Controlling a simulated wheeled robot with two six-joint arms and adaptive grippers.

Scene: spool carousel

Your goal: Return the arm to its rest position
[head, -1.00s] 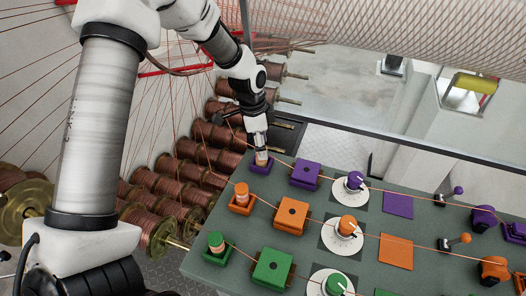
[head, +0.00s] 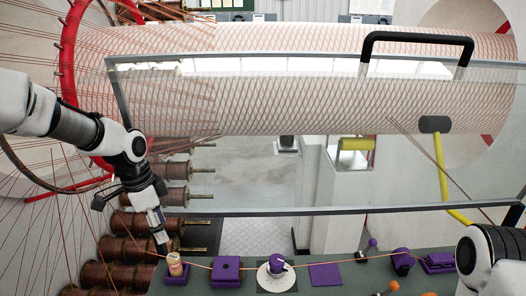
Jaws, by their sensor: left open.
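My left arm (head: 90,130) comes in from the left and reaches down to the far left of the green-grey table. My left gripper (head: 161,240) is open, its tip just above and left of a small tan-orange spool (head: 175,264). The spool stands upright in a purple holder (head: 176,281). The gripper seems empty; whether it touches the spool I cannot tell. Part of my right arm (head: 488,255) shows at the lower right, with its gripper out of view.
A purple block (head: 226,271), a white dial with a purple knob (head: 277,265) and a purple square (head: 325,274) follow along the table's (head: 250,291) row, with a thread running across.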

